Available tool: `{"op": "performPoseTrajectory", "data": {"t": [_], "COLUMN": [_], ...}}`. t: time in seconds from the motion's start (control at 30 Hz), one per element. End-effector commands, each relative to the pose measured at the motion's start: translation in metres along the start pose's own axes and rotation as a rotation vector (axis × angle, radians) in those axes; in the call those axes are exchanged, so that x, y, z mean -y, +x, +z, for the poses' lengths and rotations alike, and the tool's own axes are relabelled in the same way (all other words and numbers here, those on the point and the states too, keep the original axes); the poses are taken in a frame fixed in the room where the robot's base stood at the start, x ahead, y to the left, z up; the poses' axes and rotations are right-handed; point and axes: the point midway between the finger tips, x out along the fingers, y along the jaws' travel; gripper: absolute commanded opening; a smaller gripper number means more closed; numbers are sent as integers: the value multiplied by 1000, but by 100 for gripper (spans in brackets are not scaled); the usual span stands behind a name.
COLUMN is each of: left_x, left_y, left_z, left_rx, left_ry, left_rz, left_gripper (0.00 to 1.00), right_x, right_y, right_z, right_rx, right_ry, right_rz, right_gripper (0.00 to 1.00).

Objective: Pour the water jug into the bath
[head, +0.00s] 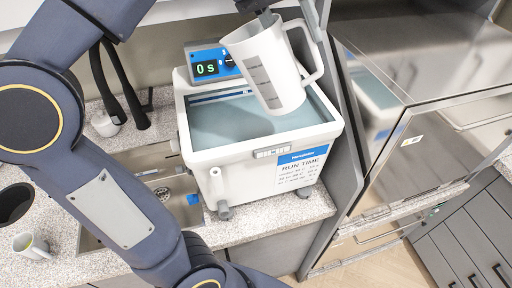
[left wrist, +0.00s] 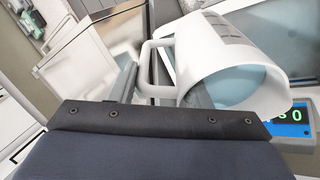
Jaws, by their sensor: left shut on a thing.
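The white water jug (head: 268,68) with grey graduation marks is in the air over the open bath (head: 215,150). It looks tilted, with its mouth turned away from the head camera. My left gripper (head: 290,14) is shut on the jug's handle. In the left wrist view, the handle (left wrist: 152,60) lies by the fingers, and pale blue shows inside the mouth of the jug (left wrist: 225,85). The bath is a white tank with bluish water inside, and its display reads "0 s". No falling stream is visible. My right gripper is out of view.
A sink (head: 160,160) lies left of the bath, with black hoses (head: 120,90) behind it. A small mug (head: 32,246) stands on the speckled counter at the lower left. A steel cabinet (head: 430,110) stands close on the right.

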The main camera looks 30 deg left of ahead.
Motion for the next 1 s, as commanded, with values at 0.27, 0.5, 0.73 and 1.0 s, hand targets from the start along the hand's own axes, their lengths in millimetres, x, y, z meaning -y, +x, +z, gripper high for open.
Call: {"op": "performPoseTrajectory", "data": {"t": [0.27,0.5,0.73,1.0], "left_x": [0,-1,-1,-1], "left_y": [-4,-10,-10,-10], "left_z": [-1,-2,-2,-2], "left_rx": [-3,-3,-2,-1], "left_ry": [-7,-14,-14,-14], "left_rz": [35,103,102,102], "left_gripper": [0,0,0,0], "right_x": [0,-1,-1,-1], "right_y": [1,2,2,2], "right_z": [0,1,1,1], "right_rx": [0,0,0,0], "right_ry": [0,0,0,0], "right_rz": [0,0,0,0], "right_gripper": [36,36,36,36]}}
